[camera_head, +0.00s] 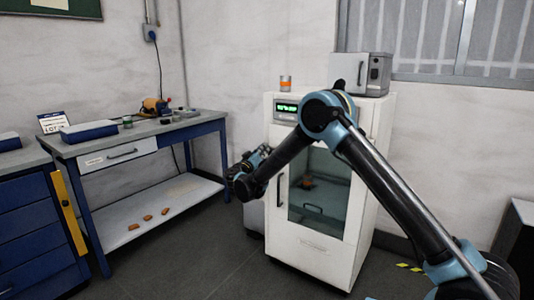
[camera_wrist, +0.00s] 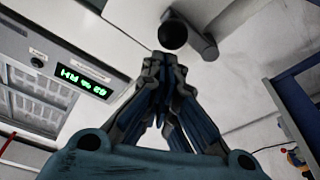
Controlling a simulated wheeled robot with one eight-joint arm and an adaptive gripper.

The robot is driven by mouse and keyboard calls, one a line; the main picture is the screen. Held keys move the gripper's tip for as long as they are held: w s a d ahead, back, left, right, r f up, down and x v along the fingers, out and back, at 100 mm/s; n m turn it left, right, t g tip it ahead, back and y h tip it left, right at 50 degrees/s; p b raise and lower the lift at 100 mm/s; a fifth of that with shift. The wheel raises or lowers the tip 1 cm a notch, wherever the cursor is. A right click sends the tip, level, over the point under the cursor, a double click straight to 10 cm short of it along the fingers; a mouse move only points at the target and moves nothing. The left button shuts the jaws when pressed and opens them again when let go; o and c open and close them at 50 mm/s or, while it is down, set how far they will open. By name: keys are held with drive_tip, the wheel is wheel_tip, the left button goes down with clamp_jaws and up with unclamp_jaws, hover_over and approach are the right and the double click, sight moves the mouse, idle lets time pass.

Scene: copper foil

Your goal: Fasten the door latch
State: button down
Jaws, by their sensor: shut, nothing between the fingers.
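The white cabinet (camera_head: 360,215) has a glass door (camera_head: 320,190) that looks flush with its frame; I cannot tell if it is fully shut. A dark vertical handle (camera_head: 280,190) is at the door's left edge. My gripper (camera_head: 266,152) is at the cabinet's upper left edge, partly hidden by my arm. In the wrist view my gripper (camera_wrist: 165,62) is shut and empty. A dark round knob (camera_wrist: 173,35) is just beyond the fingertips, possibly part of the latch. I cannot tell whether they touch. The latch is not clear in the head view.
A green display (camera_head: 286,108) is above the door, and shows in the wrist view (camera_wrist: 85,80). An orange-banded can (camera_head: 285,83) and a grey box (camera_head: 362,73) stand on the cabinet. A blue workbench (camera_head: 110,143) is at left. Dark floor is open in front.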

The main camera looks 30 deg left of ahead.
drive_tip(key=s+a, duration=0.2)
drive_tip(key=s, duration=0.9)
drive_tip(key=shift+s+r, duration=0.15)
drive_tip(key=shift+r, duration=0.25)
drive_tip(key=shift+s, duration=0.1)
